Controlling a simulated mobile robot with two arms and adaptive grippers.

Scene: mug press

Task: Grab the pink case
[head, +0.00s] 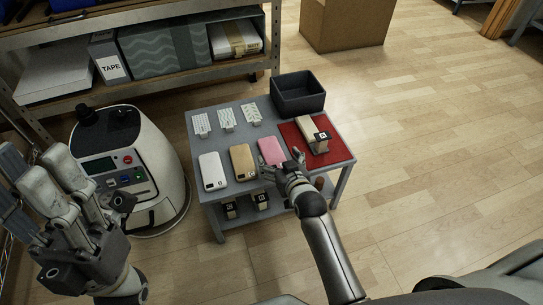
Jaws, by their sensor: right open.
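The pink case (271,150) lies flat on the grey table (218,202), near its front edge and left of the red mat (340,150). My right gripper (284,165) is at the near end of the pink case, open, with its fingers partly covering that end. I cannot tell whether the fingers touch it. My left gripper (62,165) is raised at the left of the view, away from the table. Its fingers point up, and I cannot tell how far apart they are.
A white case (213,171) and a tan case (242,162) lie left of the pink one. Several patterned cases (226,119) lie behind. A dark bin (298,92) stands at the back right. A press holder (311,134) sits on the mat. A white machine (150,160) stands left of the table.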

